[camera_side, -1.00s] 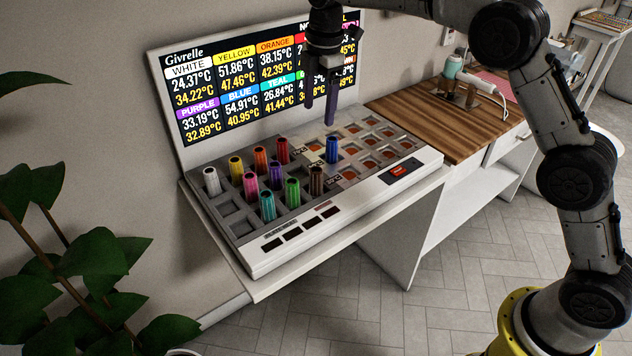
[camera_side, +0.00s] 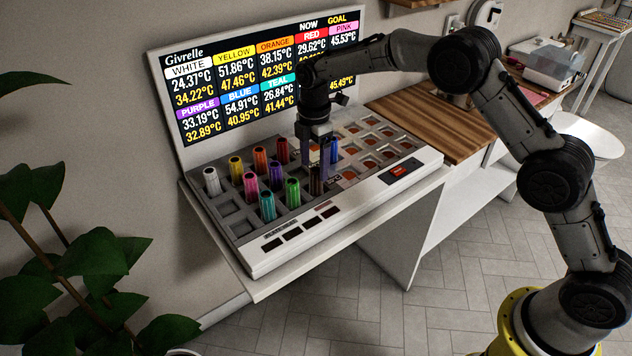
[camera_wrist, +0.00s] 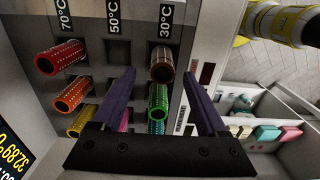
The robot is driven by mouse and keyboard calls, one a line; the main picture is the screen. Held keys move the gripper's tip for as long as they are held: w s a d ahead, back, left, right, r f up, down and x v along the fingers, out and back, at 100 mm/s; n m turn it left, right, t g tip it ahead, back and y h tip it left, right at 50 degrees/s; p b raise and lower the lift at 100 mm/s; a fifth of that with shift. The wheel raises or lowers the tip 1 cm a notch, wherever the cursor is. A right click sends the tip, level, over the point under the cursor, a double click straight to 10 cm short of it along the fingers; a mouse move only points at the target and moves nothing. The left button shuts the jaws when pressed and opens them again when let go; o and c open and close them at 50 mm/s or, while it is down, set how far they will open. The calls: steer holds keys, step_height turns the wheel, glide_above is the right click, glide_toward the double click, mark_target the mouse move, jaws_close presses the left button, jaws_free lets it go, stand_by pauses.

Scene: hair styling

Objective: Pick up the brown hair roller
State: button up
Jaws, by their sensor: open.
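The brown hair roller (camera_side: 315,187) stands upright in the front row of the heater's slots, and its upper part is partly hidden by my gripper (camera_side: 316,165). In the wrist view the brown roller (camera_wrist: 162,66) appears between the two fingertips of my open gripper (camera_wrist: 159,75), with a gap on each side. My fingers are over the roller and point down. I cannot tell whether the tips are level with its top or still above it.
A green roller (camera_wrist: 158,98) stands next to the brown one. Purple (camera_side: 276,174), red (camera_side: 282,150), teal (camera_side: 267,205) and blue (camera_side: 334,150) rollers stand nearby. Empty slots (camera_side: 372,142) lie to the right. The display panel (camera_side: 240,75) rises behind the heater.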

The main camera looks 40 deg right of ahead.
mark_target(316, 169)
step_height(316, 169, down, 4)
steer(key=shift+s+d+f, duration=0.15)
steer(key=shift+c, duration=0.2)
jaws_close()
